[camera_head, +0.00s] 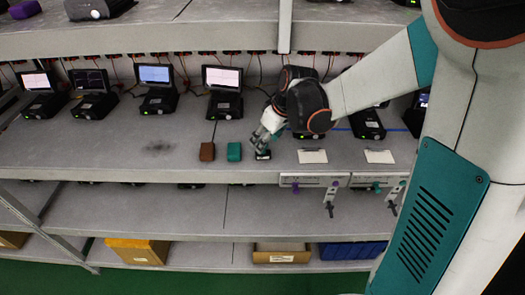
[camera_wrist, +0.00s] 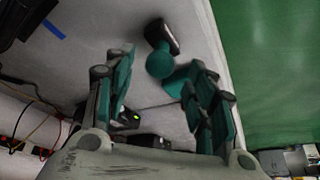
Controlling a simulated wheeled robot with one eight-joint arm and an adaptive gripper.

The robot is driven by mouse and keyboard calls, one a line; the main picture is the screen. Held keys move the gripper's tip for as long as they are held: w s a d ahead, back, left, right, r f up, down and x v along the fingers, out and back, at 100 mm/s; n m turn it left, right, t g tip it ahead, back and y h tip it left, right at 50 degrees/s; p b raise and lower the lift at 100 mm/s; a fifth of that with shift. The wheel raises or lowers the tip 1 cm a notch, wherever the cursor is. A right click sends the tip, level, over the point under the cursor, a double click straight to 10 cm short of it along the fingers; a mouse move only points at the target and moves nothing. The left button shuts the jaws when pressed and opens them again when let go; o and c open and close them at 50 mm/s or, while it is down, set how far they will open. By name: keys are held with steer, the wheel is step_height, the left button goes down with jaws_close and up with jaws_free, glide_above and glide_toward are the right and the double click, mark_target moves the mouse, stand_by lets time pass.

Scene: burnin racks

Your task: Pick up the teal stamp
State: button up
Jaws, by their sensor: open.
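The teal stamp (camera_wrist: 160,62) has a round teal knob and a dark rectangular base. In the wrist view it lies near the open space between my fingertips. In the head view only its dark base (camera_head: 263,155) shows clearly at the shelf's front, under my gripper (camera_head: 265,142). My gripper (camera_wrist: 157,69) is open, with one finger on each side of the knob in the picture; I cannot tell whether either touches it.
White cards (camera_head: 312,157) lie to the right, above a rail with hanging clamps (camera_head: 329,196). Devices with screens (camera_head: 223,90) line the shelf's back. The upper shelf (camera_head: 190,40) overhangs. The left front surface is clear.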

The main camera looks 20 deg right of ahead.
steer(key=shift+x, duration=1.8)
steer(key=shift+d, duration=0.1)
steer(key=c, duration=1.2)
steer(key=shift+r, duration=0.55)
steer(key=v, duration=0.2)
steer(key=shift+s+r, duration=0.1)
steer(key=shift+r, duration=0.25)
steer(key=s+d, duration=0.2)
steer(key=s, duration=0.3)
steer(key=s+d, duration=0.3)
steer(key=s, duration=0.2)
steer(key=s+d, duration=0.3)
steer(key=s, duration=0.2)
steer(key=shift+d, duration=0.2)
